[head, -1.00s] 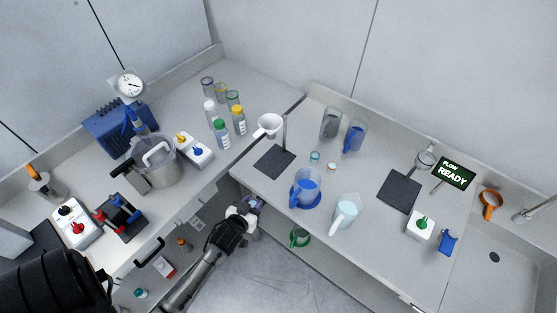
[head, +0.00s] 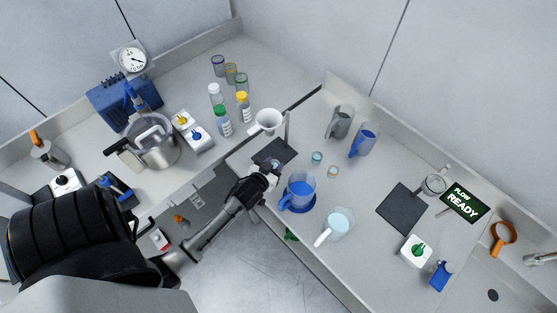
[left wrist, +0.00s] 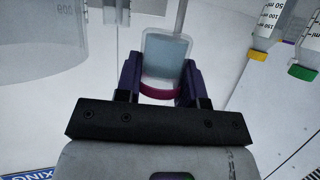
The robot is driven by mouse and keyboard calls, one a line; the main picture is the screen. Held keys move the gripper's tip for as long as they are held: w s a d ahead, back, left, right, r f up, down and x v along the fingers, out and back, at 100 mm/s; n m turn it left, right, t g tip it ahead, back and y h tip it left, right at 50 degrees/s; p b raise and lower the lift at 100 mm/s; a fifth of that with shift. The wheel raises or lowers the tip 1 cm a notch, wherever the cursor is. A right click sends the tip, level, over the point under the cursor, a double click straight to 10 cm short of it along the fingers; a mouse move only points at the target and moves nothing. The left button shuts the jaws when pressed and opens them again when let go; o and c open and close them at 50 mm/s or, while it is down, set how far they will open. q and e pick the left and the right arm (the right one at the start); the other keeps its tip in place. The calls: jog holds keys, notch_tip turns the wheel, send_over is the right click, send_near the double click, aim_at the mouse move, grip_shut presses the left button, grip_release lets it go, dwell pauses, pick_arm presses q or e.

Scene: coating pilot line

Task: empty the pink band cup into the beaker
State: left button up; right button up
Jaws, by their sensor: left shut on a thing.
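My left gripper (head: 268,174) is shut on the pink band cup (left wrist: 168,52). In the left wrist view the cup is clear with pale liquid, and its pink band (left wrist: 160,93) lies between the fingers. In the head view the cup is mostly hidden at the gripper tip, by the bench's front edge near a dark mat. A large clear graduated vessel (left wrist: 45,38) stands at upper left of the left wrist view. In the head view a clear blue-handled jug (head: 300,186) is just right of the gripper; I cannot tell which vessel is the beaker. My right gripper is out of view.
A white-handled jug (head: 338,224) with pale liquid and two small jars stand to the right. Bottles and banded cups stand on the left bench. Another dark mat (head: 402,207) is bare in front.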

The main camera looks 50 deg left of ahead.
pick_arm(q)
jog(key=shift+w+d+f+m+b, duration=0.1)
jog(key=shift+w+d+m+b, duration=0.05)
jog(key=shift+d+m+b, duration=0.35)
jog(key=shift+d+r+y, duration=0.3)
jog(key=shift+y, duration=0.1)
jog(key=d+r+m+y, duration=0.1)
jog(key=w+d+r+m, duration=0.1)
jog(key=d+m, duration=0.1)
jog(key=w+d+r+m+y+b, duration=0.1)
jog(key=r, duration=0.1)
jog(key=shift+d+g+y, duration=0.15)
jog(key=shift+g+y, duration=0.15)
jog(key=shift+g, duration=0.1)
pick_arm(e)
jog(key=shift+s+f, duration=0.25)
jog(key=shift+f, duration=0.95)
pick_arm(q)
jog(key=shift+d+r+m+y, duration=0.1)
jog(key=shift+d+m+y, duration=0.25)
jog(key=shift+m, duration=0.35)
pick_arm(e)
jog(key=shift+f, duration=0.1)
pick_arm(q)
jog(key=shift+a, duration=0.15)
